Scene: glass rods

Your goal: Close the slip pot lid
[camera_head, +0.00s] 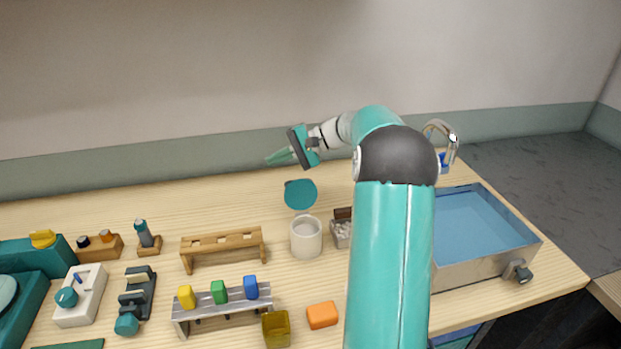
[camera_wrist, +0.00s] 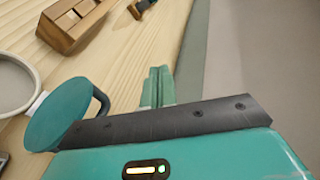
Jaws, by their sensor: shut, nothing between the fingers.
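The slip pot (camera_head: 306,241) is a white round pot on the bench, with its teal lid (camera_head: 300,194) hinged open and standing up at the back. In the wrist view the pot's rim (camera_wrist: 36,88) is at the left edge and the lid (camera_wrist: 59,114) is beside it, with a dark loop handle (camera_wrist: 101,101) on its far side. My gripper (camera_head: 279,157) is shut and empty, above and behind the lid. In the wrist view its green fingers (camera_wrist: 158,88) lie to the right of the lid, apart from it.
A wooden rack (camera_head: 222,243) stands left of the pot, and a small box (camera_head: 341,229) stands close on its right. A metal rack (camera_head: 224,311) with coloured blocks and an orange block (camera_head: 322,315) are in front. A blue basin (camera_head: 480,232) is at the right. The wall is behind.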

